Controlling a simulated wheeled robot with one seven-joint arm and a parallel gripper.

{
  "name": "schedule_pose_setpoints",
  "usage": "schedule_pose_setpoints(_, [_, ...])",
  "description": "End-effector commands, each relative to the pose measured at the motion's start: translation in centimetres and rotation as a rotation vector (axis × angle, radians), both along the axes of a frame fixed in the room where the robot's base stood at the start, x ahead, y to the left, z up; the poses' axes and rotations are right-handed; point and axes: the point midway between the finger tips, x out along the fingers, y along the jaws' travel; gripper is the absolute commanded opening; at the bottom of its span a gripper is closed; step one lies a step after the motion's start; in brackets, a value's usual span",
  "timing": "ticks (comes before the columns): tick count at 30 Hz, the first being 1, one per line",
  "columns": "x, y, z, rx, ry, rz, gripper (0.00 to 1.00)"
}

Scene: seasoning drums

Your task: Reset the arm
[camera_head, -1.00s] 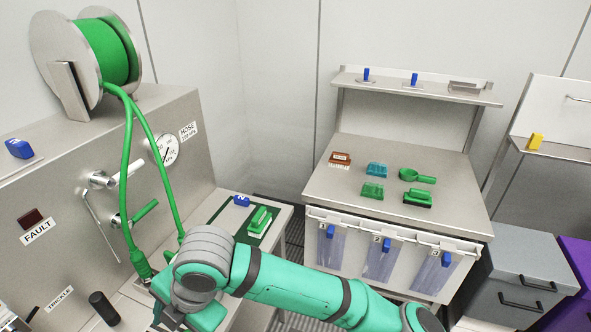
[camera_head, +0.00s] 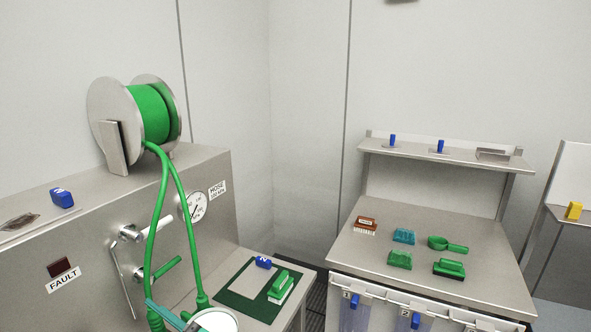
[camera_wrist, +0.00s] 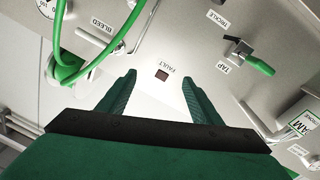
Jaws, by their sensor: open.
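My gripper (camera_wrist: 158,90) shows in the wrist view with its two green fingers spread apart. Nothing is between them. They point toward the grey panel, where a dark red lamp with the FAULT label (camera_wrist: 168,69) shows beyond the fingertips.
A green hose (camera_head: 161,225) hangs from the reel (camera_head: 150,113). A green-handled tap (camera_wrist: 250,59) and the hose (camera_wrist: 97,62) flank the fingers. A bench (camera_head: 345,262) bears brushes and a scoop (camera_head: 447,244). A small table holds a green brush (camera_head: 281,285).

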Motion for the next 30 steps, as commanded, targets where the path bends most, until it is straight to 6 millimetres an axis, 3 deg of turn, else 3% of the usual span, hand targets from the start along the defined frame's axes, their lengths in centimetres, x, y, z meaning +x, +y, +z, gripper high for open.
schedule_pose_setpoints(8, [2.1,-4.3,-3.4,0.241,0.186,-0.235,0.59])
schedule_pose_setpoints(16, [2.0,-9.7,-9.3,0.396,0.339,-0.473,0.59])
schedule_pose_setpoints(23, [-0.5,-14.6,-15.3,0.463,0.436,-0.675,0.59])
schedule_pose_setpoints(30, [-5.4,-19.9,-21.2,0.472,0.5,-0.87,0.59])
